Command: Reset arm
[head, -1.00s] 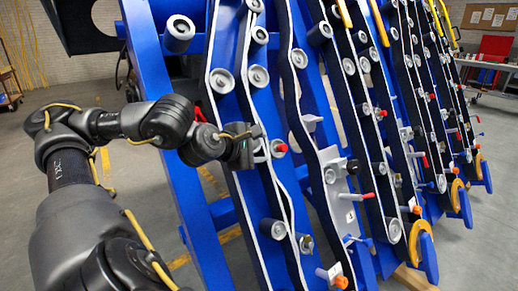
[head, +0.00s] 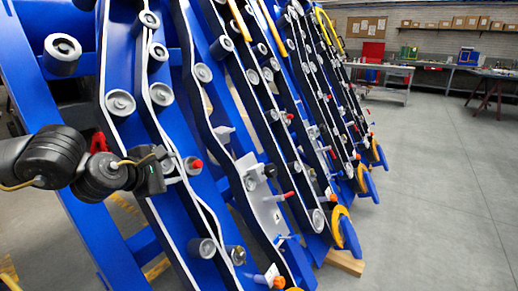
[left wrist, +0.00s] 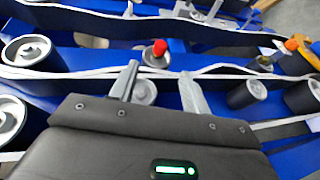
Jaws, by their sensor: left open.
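My left gripper (head: 165,168) is at the left of the head view, in front of the blue harvester chassis (head: 98,240). In the left wrist view the left gripper (left wrist: 158,88) has its two grey fingers apart, with nothing held between them. A grey roller (left wrist: 144,92) shows behind and between the fingers, and a red-tipped pin (left wrist: 157,54) stands just beyond them. The same red-tipped pin shows in the head view (head: 194,165), just right of the gripper. My right gripper is not seen.
Black belts with pale edges run over several grey rollers (head: 120,103) along the blue frames. Yellow curved guards (head: 340,218) stick out at the lower right. A wooden block (head: 345,262) lies on the floor. Open grey floor (head: 440,190) and workbenches (head: 385,72) are at the right.

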